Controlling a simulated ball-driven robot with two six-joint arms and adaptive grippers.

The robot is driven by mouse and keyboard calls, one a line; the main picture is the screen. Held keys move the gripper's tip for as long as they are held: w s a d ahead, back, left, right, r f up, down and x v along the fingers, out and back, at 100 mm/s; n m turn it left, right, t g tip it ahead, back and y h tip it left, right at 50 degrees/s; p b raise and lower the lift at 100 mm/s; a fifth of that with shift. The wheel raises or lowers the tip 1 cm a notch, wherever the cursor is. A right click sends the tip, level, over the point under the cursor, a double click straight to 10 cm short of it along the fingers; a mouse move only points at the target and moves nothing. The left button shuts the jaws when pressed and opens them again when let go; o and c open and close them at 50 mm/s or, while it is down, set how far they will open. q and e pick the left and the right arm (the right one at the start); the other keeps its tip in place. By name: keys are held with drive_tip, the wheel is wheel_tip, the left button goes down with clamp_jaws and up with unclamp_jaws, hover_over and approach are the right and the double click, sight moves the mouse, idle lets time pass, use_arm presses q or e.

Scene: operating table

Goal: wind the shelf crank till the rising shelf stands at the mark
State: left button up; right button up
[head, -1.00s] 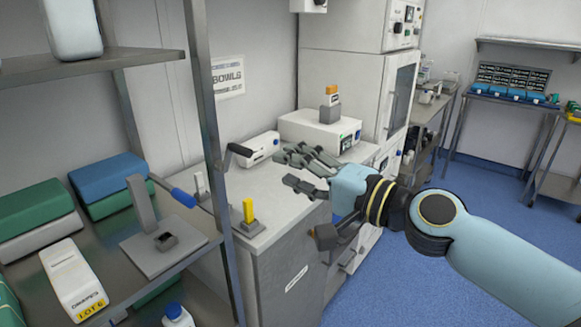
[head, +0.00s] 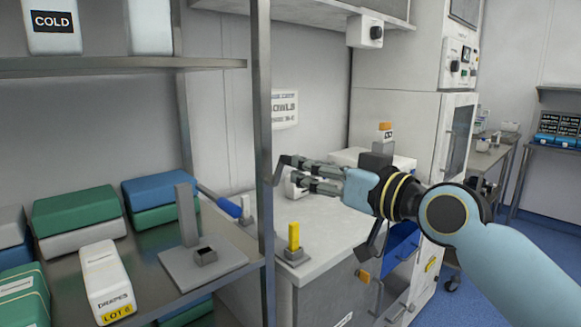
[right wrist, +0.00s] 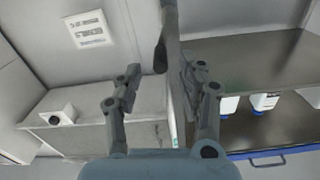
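My right gripper (head: 306,178) reaches left over the counter towards the rack's front post (head: 262,120). A dark crank arm (head: 281,172) sticks out beside this post, close to the fingertips. In the right wrist view my right gripper (right wrist: 160,75) has its fingers spread. A dark crank handle (right wrist: 160,55) shows between them, near the post; I cannot tell whether a finger touches it. The rack has an upper shelf (head: 120,64) and a lower shelf (head: 225,283). I cannot tell which shelf rises, and I make out no mark. My left gripper is out of view.
A blue-handled lever (head: 228,207) and a grey stand (head: 190,225) are by the lower shelf's right end. Green packs (head: 75,208) and a drapes box (head: 105,285) lie on that shelf. A yellow block (head: 294,236) stands on the white counter (head: 340,225).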

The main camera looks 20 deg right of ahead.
sight(283, 160)
drive_tip(key=x, duration=0.6)
drive_tip(key=shift+w, duration=0.1)
drive_tip(key=shift+a, duration=0.15)
clamp_jaws()
